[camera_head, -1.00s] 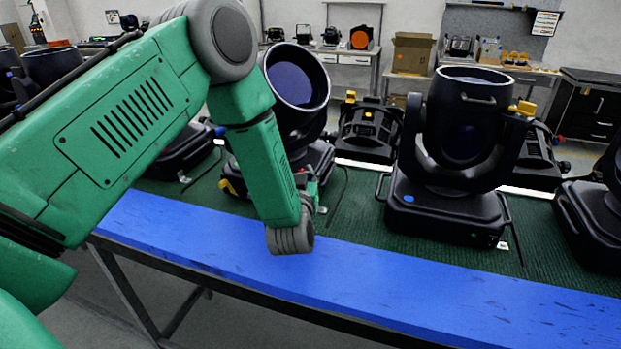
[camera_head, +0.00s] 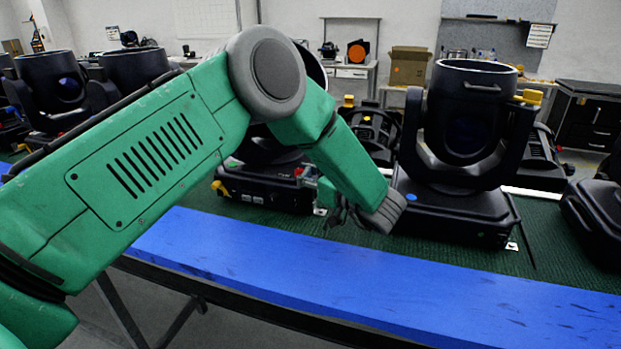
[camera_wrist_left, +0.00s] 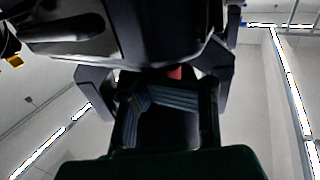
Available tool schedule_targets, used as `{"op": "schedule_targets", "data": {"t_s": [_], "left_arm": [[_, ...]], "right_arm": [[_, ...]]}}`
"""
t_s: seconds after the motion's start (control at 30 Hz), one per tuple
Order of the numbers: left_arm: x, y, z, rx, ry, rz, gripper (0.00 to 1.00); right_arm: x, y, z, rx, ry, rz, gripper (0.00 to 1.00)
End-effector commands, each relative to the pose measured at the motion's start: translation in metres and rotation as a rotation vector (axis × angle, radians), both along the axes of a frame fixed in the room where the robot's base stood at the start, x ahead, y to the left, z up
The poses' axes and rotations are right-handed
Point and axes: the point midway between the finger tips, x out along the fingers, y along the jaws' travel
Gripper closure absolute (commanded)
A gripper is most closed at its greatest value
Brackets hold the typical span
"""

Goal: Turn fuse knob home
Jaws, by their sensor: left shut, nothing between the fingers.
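My left gripper (camera_head: 334,203) is mostly hidden behind my wrist, low beside the left par can's base (camera_head: 262,187). A small red part (camera_head: 299,171) shows on the right side of that base; I cannot tell whether it is the fuse knob. The gripper's tips are close to it, but contact is not clear. In the left wrist view, the shut gripper (camera_wrist_left: 165,92) has nothing between its fingers, and a red spot (camera_wrist_left: 174,72) shows just beyond them, under a dark housing (camera_wrist_left: 120,35). My right gripper is in neither view.
A large par can (camera_head: 466,130) with a blue-dotted base stands close to the right of my wrist. Another dark fixture (camera_head: 597,215) is at the right edge. The blue table edge (camera_head: 330,275) in front is clear. More fixtures stand at the left and behind.

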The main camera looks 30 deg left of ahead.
Motion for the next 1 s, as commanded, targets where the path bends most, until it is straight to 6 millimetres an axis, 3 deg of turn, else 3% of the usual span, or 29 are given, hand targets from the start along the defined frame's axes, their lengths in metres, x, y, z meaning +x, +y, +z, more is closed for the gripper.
{"op": "schedule_targets", "data": {"t_s": [0.03,0.3,0.87,1.0], "left_arm": [[-0.0061,0.0052,-0.0077,0.003,0.015,0.05,1.0],[-0.006,0.0039,-0.0064,0.004,0.018,0.149,1.0],[-0.0066,0.0019,-0.0054,0.004,0.02,0.177,1.0],[-0.0059,0.0015,-0.0052,0.003,0.019,0.176,0.61]], "right_arm": [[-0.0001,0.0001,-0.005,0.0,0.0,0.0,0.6],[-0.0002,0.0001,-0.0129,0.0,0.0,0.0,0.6],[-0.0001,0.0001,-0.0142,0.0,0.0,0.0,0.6],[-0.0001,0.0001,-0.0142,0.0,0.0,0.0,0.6]]}}
